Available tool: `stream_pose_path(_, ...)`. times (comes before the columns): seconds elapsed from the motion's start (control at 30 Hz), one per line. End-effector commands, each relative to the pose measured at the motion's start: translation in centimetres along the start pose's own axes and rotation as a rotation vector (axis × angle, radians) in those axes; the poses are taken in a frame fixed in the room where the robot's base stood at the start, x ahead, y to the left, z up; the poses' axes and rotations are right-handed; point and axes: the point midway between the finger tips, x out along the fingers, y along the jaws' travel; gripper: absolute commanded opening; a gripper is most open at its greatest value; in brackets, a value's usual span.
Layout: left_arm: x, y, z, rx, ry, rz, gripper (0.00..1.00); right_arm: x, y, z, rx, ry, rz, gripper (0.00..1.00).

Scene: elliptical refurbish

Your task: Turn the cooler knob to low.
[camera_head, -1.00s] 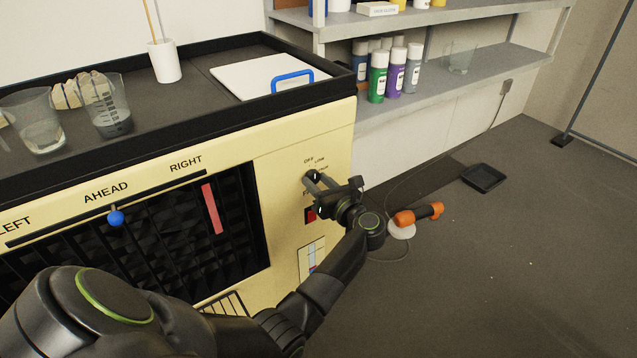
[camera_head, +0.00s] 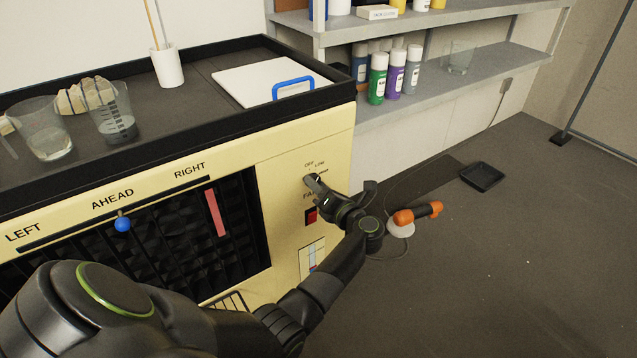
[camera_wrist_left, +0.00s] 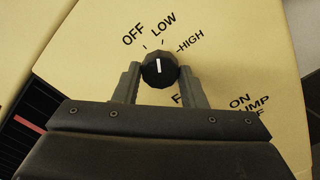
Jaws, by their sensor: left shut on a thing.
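The cooler knob (camera_wrist_left: 159,70) is black and faceted with a white pointer line, on the cream front panel (camera_head: 285,195). In the left wrist view, the line points almost straight up, close to the tick of the LOW label (camera_wrist_left: 164,25). The OFF label (camera_wrist_left: 132,34) is to its left and the HIGH label (camera_wrist_left: 190,42) to its right. My left gripper (camera_head: 314,185) is shut on the knob, one finger on each side. In the head view the fingers mostly hide the knob. My right gripper is not in view.
A red switch (camera_head: 311,216) sits below the knob. A vent grille (camera_head: 240,235) with a blue-knobbed slider (camera_head: 123,224) is at left. An orange-handled tool (camera_head: 418,213) lies on the floor at right.

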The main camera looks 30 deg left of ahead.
Motion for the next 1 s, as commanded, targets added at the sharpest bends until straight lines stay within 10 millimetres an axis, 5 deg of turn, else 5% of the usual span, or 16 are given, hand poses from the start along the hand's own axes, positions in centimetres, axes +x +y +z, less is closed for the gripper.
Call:
stream_pose_path(0.4, -0.02, 0.04, 0.14, 0.184, -0.001, -0.001, 0.15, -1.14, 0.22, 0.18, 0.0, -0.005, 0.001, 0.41)
stream_pose_path(0.93, -0.02, -0.02, 0.11, 0.206, -0.002, -0.001, 0.15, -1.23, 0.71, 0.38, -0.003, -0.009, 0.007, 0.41)
stream_pose_path(0.97, -0.02, -0.01, 0.11, 0.206, -0.002, -0.001, 0.41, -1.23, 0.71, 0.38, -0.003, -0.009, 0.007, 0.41)
stream_pose_path(1.0, -0.02, -0.01, 0.11, 0.206, -0.002, -0.001, 0.47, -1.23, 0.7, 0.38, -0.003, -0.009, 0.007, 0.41)
